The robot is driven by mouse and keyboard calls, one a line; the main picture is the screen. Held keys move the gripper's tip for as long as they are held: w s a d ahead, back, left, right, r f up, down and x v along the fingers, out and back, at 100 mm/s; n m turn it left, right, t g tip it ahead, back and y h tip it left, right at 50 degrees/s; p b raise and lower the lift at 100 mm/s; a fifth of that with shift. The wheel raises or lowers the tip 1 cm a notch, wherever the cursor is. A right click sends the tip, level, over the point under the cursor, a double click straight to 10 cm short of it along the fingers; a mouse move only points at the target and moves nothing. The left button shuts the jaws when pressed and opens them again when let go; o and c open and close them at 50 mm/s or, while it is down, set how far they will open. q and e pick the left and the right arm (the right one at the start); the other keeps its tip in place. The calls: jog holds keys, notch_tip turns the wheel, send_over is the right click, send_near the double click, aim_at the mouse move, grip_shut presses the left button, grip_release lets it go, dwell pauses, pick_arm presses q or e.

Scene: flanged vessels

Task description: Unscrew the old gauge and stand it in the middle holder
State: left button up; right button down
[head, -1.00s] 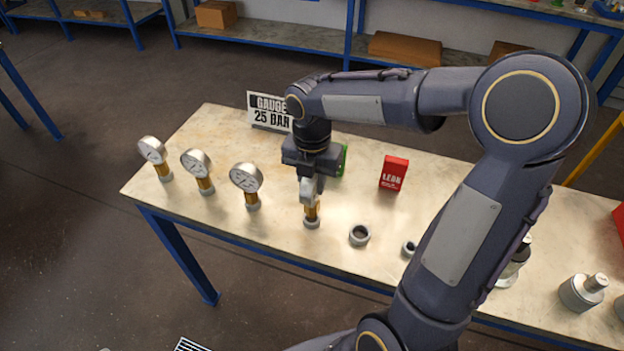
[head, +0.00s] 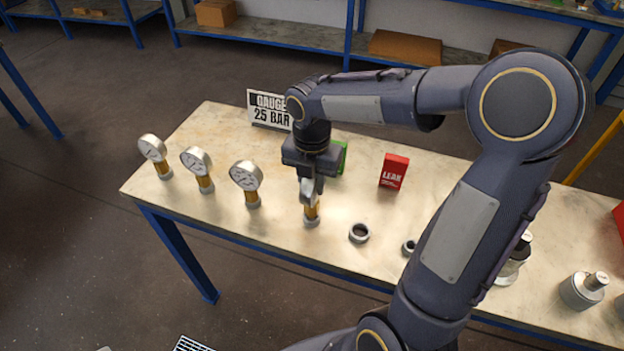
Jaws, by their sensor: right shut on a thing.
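My right gripper (head: 308,195) points down over the table and is shut on a gauge with a brass-coloured stem (head: 312,208). The gripper hides most of this gauge's head. The stem's foot is at a grey ring holder (head: 311,221); I cannot tell whether it is fully seated. Two more ring holders, one open and empty (head: 358,233) and one partly by my arm (head: 409,247), lie to the right. My left gripper is not in view.
A "GAUGE 25 BAR" sign (head: 268,109) and a green object (head: 342,158) stand behind the gripper. A red "LEAK" box (head: 394,172) is to its right. A vessel (head: 512,268) is partly hidden by my right arm. A grey flanged vessel (head: 582,291) stands at the right. The table's left back is clear.

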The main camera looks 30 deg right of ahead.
jog(key=shift+f+b, duration=0.6)
jog(key=shift+f, duration=0.35)
jog(key=c, duration=1.1)
grip_release()
notch_tip(320, 180, up, 8)
jog(key=shift+f, duration=0.15)
jog(key=shift+s+r+m, duration=0.2)
jog(key=shift+s+m, duration=0.25)
jog(key=shift+m, duration=0.05)
jog(key=s+a+f+m+t+y, duration=0.1)
jog(key=s+m+t, duration=0.1)
jog(key=s+m, duration=0.3)
jog(key=s+a+f+m+t+y, duration=0.1)
jog(key=s+m, duration=0.4)
jog(key=m, duration=0.8)
jog(key=s+a+f+m+t+y, duration=0.1)
jog(key=s+a+m+t, duration=0.1)
jog(key=s+m, duration=0.4)
jog(key=shift+s+a+m+t+y, duration=0.15)
jog(key=shift+m+t+y, duration=0.2)
jog(key=shift+m, duration=1.05)
